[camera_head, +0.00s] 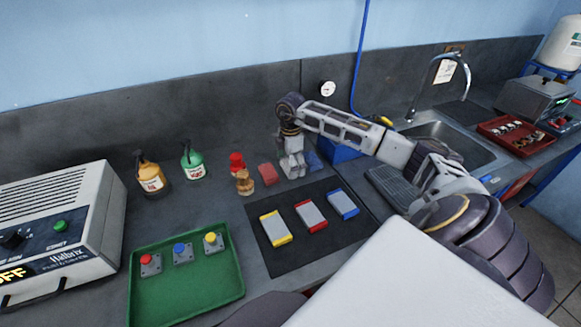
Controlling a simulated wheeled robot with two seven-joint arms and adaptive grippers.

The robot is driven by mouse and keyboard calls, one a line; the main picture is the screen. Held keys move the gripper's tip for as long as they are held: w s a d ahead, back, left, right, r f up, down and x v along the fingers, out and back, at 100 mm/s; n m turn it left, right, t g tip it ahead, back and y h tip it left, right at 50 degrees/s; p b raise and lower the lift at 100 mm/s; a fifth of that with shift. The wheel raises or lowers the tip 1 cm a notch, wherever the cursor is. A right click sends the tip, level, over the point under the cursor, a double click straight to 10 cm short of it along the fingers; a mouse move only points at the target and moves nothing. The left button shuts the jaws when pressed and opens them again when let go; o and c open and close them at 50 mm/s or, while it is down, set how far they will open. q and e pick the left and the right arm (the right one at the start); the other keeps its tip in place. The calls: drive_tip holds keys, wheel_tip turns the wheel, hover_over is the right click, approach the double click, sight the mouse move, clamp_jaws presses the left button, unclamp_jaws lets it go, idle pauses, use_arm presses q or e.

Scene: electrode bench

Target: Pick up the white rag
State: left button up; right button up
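My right gripper (292,168) points down at the back of the bench, between a red folded rag (267,174) on its left and a blue rag (315,161) on its right. No white rag can be made out clearly. The pale patch at the fingertips may be rag or finger, and the gripper covers the bench there. The fingers are too small to tell whether they are open or shut. My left gripper is not in view.
A brown-yellow bottle (151,174), a green bottle (192,161), a red-capped bottle (237,163) and a small amber jar (244,183) stand left of the gripper. A dark mat (290,258) holds three coloured blocks. A green tray (190,287) and sink (455,142) flank it.

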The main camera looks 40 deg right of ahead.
drive_tip(key=c, duration=0.7)
drive_tip(key=shift+c, duration=0.3)
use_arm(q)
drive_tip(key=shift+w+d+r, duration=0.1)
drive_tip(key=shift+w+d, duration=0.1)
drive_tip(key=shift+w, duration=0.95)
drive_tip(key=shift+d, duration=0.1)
